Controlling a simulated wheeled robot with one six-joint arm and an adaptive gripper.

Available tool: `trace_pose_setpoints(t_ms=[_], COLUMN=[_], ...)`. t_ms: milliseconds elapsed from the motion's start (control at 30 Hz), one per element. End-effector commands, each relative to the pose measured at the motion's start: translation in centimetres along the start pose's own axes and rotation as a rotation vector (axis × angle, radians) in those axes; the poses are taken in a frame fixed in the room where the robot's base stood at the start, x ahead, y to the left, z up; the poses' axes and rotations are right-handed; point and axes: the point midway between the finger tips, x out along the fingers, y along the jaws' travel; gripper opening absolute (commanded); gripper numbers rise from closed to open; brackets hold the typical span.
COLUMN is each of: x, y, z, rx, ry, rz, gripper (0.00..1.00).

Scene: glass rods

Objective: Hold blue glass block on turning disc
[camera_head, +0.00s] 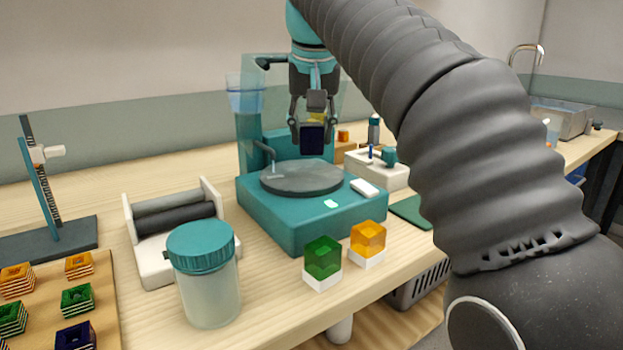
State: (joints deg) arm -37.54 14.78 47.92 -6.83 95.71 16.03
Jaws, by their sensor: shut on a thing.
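The blue glass block (312,137) is dark blue and sits between the fingers of my gripper (311,126). My gripper points down and is shut on it. The block is above the grey turning disc (302,179), with a gap that looks small; I cannot tell how far apart they are. The disc lies flat on the teal grinding machine (300,215) and its top is bare. Whether the disc is spinning cannot be told from one frame.
A green block (323,258) and an amber block (368,239) stand on white bases in front of the machine. A lidded jar (205,275) and a roller stand (175,220) are at left. A wooden board (105,300) holds small stacked pieces. My arm covers the right side.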

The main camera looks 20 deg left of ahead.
Motion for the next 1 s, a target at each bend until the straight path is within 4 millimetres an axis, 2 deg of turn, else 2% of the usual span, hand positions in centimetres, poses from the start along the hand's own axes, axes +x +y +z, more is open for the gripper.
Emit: trace_pose_setpoints(t_ms=[600, 1000], x=[-4.1, -4.4], y=[0.0, 0.0], z=[-1.8, -1.7], rx=[0.000, 0.000], ry=[0.002, 0.000], rz=[0.000, 0.000], gripper=[0.13, 0.13])
